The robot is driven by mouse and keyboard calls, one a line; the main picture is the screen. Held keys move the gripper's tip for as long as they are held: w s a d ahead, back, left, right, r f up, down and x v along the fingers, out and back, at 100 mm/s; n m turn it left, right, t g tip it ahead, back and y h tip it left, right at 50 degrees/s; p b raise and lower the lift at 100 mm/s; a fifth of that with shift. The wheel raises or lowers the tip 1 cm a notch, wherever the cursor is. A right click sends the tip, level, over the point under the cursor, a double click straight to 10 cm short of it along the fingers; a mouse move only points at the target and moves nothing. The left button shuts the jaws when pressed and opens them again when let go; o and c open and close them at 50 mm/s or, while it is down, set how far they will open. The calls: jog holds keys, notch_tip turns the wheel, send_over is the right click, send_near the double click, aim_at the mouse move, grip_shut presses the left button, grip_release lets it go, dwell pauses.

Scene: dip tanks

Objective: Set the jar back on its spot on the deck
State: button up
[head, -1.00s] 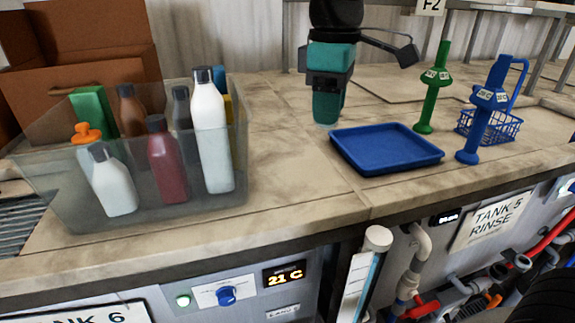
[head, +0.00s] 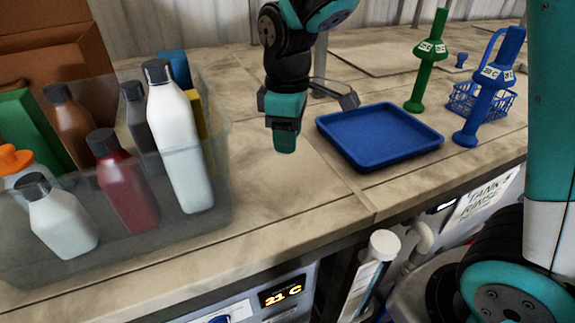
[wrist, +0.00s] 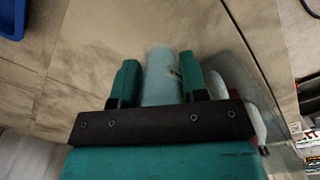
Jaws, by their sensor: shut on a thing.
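My gripper (head: 285,148) hangs over the wooden deck (head: 270,190), between the clear bin and the blue tray. In the wrist view my gripper (wrist: 159,76) has its two teal fingers on either side of a pale blue-grey jar (wrist: 161,88), shut on it. The jar's lower part is hidden behind the dark gripper body in that view. In the head view the fingers hide the jar almost wholly. I cannot tell whether the jar touches the deck. No marked spot for the jar can be made out.
A clear bin (head: 215,205) of several bottles stands left of my gripper. A blue tray (head: 378,136) lies to the right, with green (head: 427,60) and blue (head: 488,88) upright holders and a blue basket (head: 462,100) beyond. The deck's front edge is close.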

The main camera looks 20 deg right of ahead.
aim_at(288, 185)
notch_tip(288, 185, down, 9)
jog(key=shift+r+p, duration=0.2)
jog(key=shift+p, duration=0.3)
jog(key=o, duration=0.9)
jog(key=shift+f, duration=0.1)
notch_tip(288, 185, up, 12)
jog(key=shift+f+b, duration=0.2)
jog(key=shift+b, duration=0.55)
jog(key=s+a+r+m+y, duration=0.1)
jog(key=s+a+m+y, duration=0.1)
jog(key=s, duration=0.7)
jog(key=s+a+m+y, duration=0.1)
jog(key=s+a+y, duration=0.1)
jog(key=s, duration=0.7)
jog(key=shift+s+a+r+m, duration=0.25)
jog(key=shift+s+r+m, duration=0.05)
jog(key=shift+r+m, duration=0.1)
